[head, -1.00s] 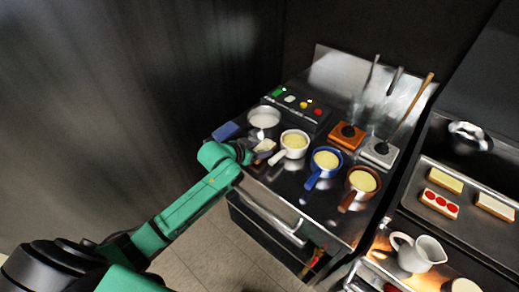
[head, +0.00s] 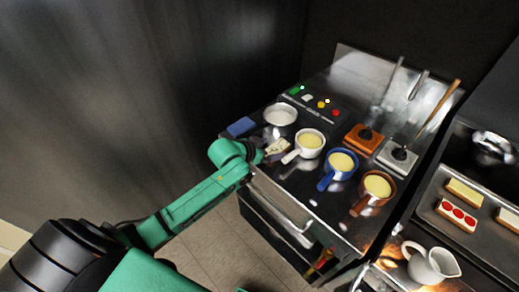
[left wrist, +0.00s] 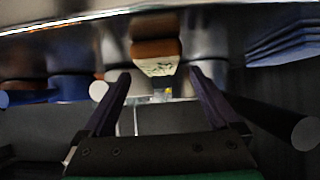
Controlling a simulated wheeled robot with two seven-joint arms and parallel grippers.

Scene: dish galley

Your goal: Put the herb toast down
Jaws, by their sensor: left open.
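The herb toast (head: 277,146) lies on the steel counter near its front edge, left of the white handled pot. It also shows in the left wrist view (left wrist: 157,60), with a brown crust and a pale top speckled with green. My left gripper (head: 261,155) is at the counter's front edge beside the toast. In the left wrist view its two fingers (left wrist: 160,82) are spread apart, with the toast just beyond and between the tips. I see no finger closed on it. My right gripper is not in view.
White (head: 309,142), blue (head: 341,163) and brown (head: 377,187) handled pots stand right of the toast. A white jug (head: 432,264) and a tray of toasts (head: 437,206) are further right.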

